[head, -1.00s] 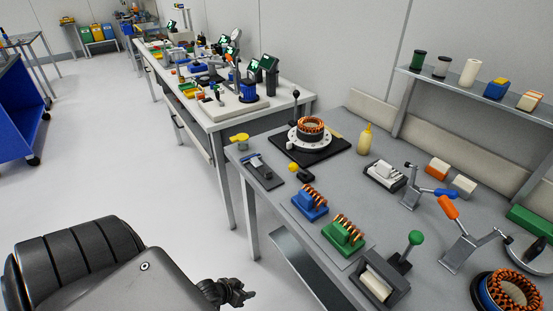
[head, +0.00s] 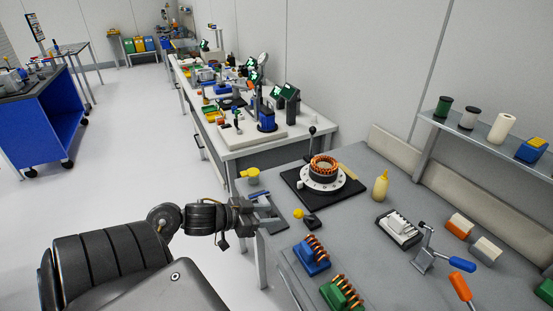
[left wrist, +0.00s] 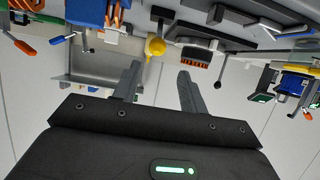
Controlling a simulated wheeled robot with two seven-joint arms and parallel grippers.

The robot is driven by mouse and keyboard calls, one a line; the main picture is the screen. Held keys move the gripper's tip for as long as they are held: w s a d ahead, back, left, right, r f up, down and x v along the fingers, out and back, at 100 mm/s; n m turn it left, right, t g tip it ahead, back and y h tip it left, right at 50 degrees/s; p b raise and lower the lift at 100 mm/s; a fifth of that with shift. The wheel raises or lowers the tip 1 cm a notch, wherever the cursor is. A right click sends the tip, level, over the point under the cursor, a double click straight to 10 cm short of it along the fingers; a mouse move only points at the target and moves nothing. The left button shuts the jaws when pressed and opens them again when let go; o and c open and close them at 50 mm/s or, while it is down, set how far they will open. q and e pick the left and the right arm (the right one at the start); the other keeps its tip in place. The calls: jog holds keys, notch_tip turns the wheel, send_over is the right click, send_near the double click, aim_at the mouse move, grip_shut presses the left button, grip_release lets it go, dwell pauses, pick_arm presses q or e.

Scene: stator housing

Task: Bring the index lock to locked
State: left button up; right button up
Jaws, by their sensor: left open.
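The stator with copper windings (head: 323,166) sits on a white round dial (head: 324,184) on a black base plate (head: 346,206). A dark lever with a black ball knob (head: 312,130) stands upright behind the dial. A yellow knob on a small black block (head: 309,220) lies in front of the plate. I cannot tell for sure which part is the index lock, or its state. My left gripper (head: 272,214) is open and empty at the table's left edge, short of the plate. Its spread fingers (left wrist: 158,90) show in the left wrist view. My right gripper is out of view.
A yellow cup-shaped part (head: 251,175) and a grey slide fixture lie close to my left gripper. Blue (head: 311,256) and green coil holders stand at the front. A yellow bottle (head: 381,186) and clamps stand to the right.

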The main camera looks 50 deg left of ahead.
aim_at(295, 213)
pick_arm(q)
jog(key=b+x, duration=0.1)
jog(key=x, duration=0.1)
jog(key=b+x, duration=0.3)
jog(key=x, duration=0.1)
jog(key=shift+w+d+f+b, duration=0.1)
jog(key=shift+w+d+b, duration=0.05)
jog(key=shift+d+b, duration=0.25)
jog(key=shift+b+x, duration=0.8)
jog(key=shift+x, duration=0.15)
jog(key=shift+w+p, duration=0.25)
jog(key=shift+p, duration=0.05)
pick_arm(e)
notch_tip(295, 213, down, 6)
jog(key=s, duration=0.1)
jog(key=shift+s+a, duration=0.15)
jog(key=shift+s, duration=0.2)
pick_arm(q)
jog(key=shift+w, duration=0.1)
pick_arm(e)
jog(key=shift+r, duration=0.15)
